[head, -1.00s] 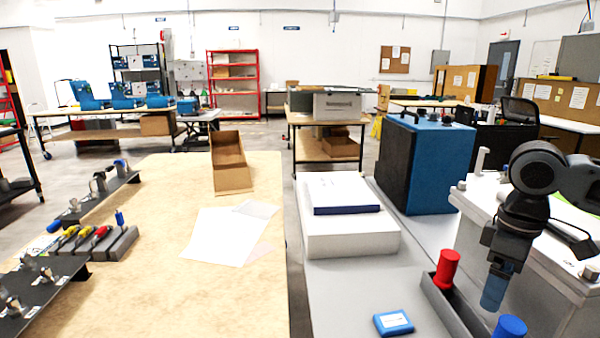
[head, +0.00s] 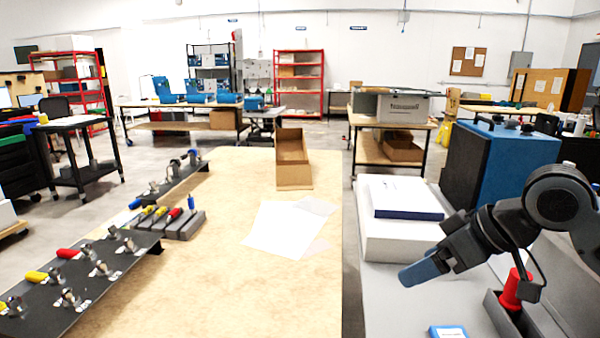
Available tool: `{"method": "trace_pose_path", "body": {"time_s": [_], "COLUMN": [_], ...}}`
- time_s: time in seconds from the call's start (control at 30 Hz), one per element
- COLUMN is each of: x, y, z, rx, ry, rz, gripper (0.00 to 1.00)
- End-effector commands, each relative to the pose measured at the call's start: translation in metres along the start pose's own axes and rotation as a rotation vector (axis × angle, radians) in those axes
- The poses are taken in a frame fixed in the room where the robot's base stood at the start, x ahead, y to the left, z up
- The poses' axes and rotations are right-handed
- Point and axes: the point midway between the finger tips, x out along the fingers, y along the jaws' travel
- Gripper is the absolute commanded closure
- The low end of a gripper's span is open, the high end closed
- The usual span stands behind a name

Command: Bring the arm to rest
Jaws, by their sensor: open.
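My gripper (head: 412,275) is in the head view at the right, on the end of my dark arm. It has blue fingers that point left and slightly down. It is in the air over the grey bench and appears to hold nothing. The gap between the fingers is hard to see from this side. The arm bends at a round dark joint and leaves the picture at the right edge.
A red cylinder (head: 516,288) in a grey holder stands close below my arm. A white box (head: 395,235) and a blue analyser (head: 510,165) stand behind. A wooden table (head: 240,305) at left bears papers, an open carton (head: 293,160) and black racks (head: 85,285).

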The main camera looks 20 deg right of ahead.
Motion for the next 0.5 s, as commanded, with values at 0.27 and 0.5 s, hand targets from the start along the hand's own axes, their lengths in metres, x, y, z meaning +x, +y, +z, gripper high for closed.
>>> {"method": "trace_pose_path", "body": {"time_s": [0.27, 0.5], "x": [0.023, 0.024], "y": [-0.085, -0.131], "z": [-0.092, -0.127], "rx": [0.053, 0.187], "ry": [0.425, 0.712], "rz": [-0.142, -0.209], "gripper": [0.08, 0.08]}}
